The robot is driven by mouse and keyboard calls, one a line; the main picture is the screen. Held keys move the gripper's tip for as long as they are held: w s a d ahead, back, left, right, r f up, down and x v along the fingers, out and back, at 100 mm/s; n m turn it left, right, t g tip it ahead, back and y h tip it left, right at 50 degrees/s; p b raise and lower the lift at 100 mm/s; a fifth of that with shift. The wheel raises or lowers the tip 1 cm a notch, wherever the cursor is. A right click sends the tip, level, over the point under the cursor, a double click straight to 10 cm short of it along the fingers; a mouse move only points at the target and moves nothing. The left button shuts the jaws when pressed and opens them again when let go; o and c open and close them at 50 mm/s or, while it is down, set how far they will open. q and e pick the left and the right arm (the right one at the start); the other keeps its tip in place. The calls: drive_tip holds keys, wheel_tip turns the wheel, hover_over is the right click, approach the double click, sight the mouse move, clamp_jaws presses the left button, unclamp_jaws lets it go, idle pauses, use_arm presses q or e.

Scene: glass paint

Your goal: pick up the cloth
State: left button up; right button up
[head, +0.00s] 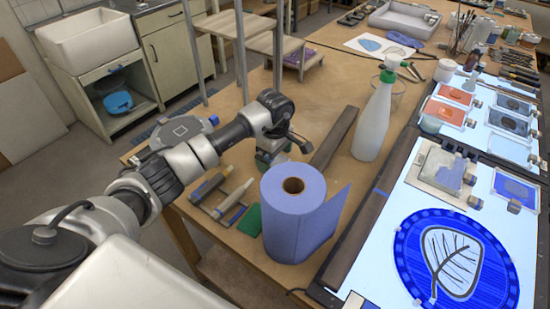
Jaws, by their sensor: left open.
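My left gripper (273,158) points down at the table, just behind the blue paper roll (292,225). It is open, and its fingertips are partly hidden by the roll. A bit of green shows beside the fingers, too small to identify. I cannot tell for sure which thing is the cloth. A crumpled blue, cloth-like piece (403,39) lies at the back of the table beside a paper sheet. My right gripper is out of view.
A white spray bottle (373,122) stands right of the gripper. A dark wooden strip (334,138) lies between them. Tools (231,204) and a green pad (250,220) lie left of the roll. Lit panels with blue glass (415,220) fill the right side.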

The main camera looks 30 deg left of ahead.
use_arm(q)
drive_tip(key=shift+f, duration=0.55)
drive_tip(key=c, duration=1)
drive_tip(key=shift+r, duration=0.15)
drive_tip(key=shift+r+b, duration=0.45)
drive_tip(key=shift+r, duration=0.15)
wheel_tip(320, 180, up, 3)
drive_tip(key=shift+w+f+b, duration=0.15)
drive_tip(key=shift+b, duration=0.55)
drive_tip(key=w+d+r+b, duration=0.3)
drive_tip(key=w+r, duration=0.4)
drive_tip(key=w, duration=0.4)
drive_tip(key=shift+d+b, duration=0.15)
drive_tip(key=shift+b, duration=0.55)
